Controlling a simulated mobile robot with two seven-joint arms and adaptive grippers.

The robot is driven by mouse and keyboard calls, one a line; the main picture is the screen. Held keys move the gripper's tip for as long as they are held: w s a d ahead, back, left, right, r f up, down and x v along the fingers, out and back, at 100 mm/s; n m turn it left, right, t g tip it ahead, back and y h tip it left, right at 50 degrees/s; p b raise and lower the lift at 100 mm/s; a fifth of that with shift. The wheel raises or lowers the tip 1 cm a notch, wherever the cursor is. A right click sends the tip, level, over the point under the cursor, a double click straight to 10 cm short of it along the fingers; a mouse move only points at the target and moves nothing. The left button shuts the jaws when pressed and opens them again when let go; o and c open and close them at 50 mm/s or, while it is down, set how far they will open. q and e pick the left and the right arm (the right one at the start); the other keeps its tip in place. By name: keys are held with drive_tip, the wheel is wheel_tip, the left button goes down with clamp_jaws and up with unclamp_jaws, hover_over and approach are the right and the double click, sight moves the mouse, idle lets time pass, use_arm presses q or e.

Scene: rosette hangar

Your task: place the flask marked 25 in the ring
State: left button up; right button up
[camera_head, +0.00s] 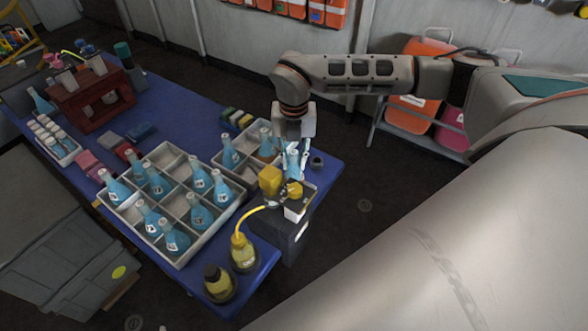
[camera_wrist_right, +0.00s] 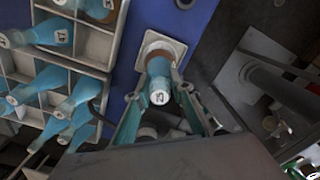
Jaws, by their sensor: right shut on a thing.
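The flask marked 25 (camera_wrist_right: 159,72) is blue, with its label on the top facing the right wrist camera. My right gripper (camera_wrist_right: 160,96) is shut on it, one finger on each side of the neck. In the head view the flask (camera_head: 293,160) is upright below my right gripper (camera_head: 294,146), near the table's right edge. The ring (camera_wrist_right: 150,46) is brown on a pale square plate, seen around the flask's far end. I cannot tell whether the flask rests in it or hangs just above. My left gripper is not in view.
A divided crate (camera_head: 188,262) of several blue flasks stands left of the ring on the blue table (camera_head: 180,105). A yellow-capped device (camera_head: 296,208) and a yellow-tubed bottle (camera_head: 243,255) stand close in front. A small dark cup (camera_head: 317,162) is just right.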

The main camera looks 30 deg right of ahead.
sight(294, 171)
drive_tip(key=shift+f, duration=2.15)
drive_tip(key=shift+f, duration=0.15)
drive_tip(key=o, duration=0.9)
wheel_tip(294, 171, up, 12)
drive_tip(key=shift+r+b, duration=0.15)
drive_tip(key=shift+b, duration=0.15)
